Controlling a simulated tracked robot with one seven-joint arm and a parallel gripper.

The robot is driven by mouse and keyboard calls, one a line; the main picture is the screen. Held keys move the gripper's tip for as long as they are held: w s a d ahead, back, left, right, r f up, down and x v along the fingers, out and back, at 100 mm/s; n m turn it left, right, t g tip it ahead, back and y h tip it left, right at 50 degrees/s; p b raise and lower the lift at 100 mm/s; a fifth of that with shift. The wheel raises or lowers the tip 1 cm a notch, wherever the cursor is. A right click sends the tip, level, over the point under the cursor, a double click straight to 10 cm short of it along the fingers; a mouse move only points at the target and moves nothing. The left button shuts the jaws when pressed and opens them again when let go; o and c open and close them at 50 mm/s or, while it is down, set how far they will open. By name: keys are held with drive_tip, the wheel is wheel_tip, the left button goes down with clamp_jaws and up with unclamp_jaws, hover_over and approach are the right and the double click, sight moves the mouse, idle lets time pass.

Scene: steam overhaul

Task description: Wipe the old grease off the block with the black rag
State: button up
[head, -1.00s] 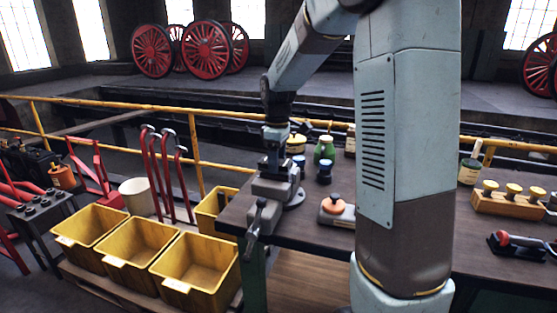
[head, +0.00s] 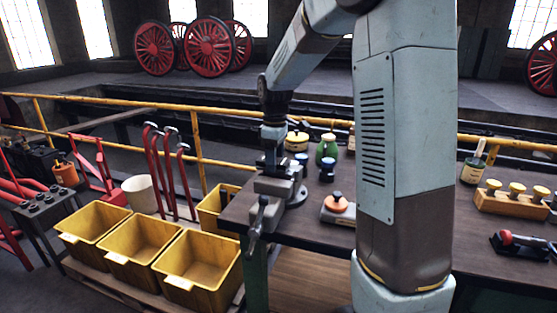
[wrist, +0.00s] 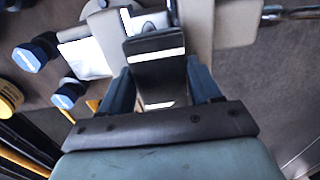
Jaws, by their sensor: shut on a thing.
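My gripper (wrist: 152,85) is shut on a dark, flat, black piece (wrist: 158,72) that looks like the rag. It lies between the fingers with a bright stripe across it. In the head view my gripper (head: 272,160) is low over the vise (head: 268,195) at the left end of the bench, and my arm partly hides that spot. In the wrist view a bright metal piece, probably the block (wrist: 146,20), shows between the pale vise jaws just beyond the fingertips. A dark mark on it may be grease. Whether the rag touches the block I cannot tell.
Blue-capped jars (head: 327,172), a green bottle (head: 326,152) and a yellow tin (head: 297,142) stand behind the vise. An orange-topped item (head: 338,208) sits right of it. Yellow bins (head: 195,270) stand below to the left. A wooden rack (head: 510,200) is at right.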

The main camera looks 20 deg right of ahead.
sight(285, 161)
drive_tip(key=shift+s+d+f, duration=0.1)
drive_tip(key=shift+s+d, duration=0.85)
drive_tip(key=shift+d, duration=0.3)
drive_tip(key=shift+w+a, duration=0.1)
drive_tip(key=shift+a, duration=0.05)
drive_tip(key=shift+w+a, duration=0.9)
drive_tip(key=shift+a, duration=0.25)
drive_tip(key=shift+s+d, duration=1)
drive_tip(key=shift+d, duration=0.3)
drive_tip(key=shift+w+a, duration=0.1)
drive_tip(key=shift+w+a, duration=0.9)
drive_tip(key=shift+a, duration=0.3)
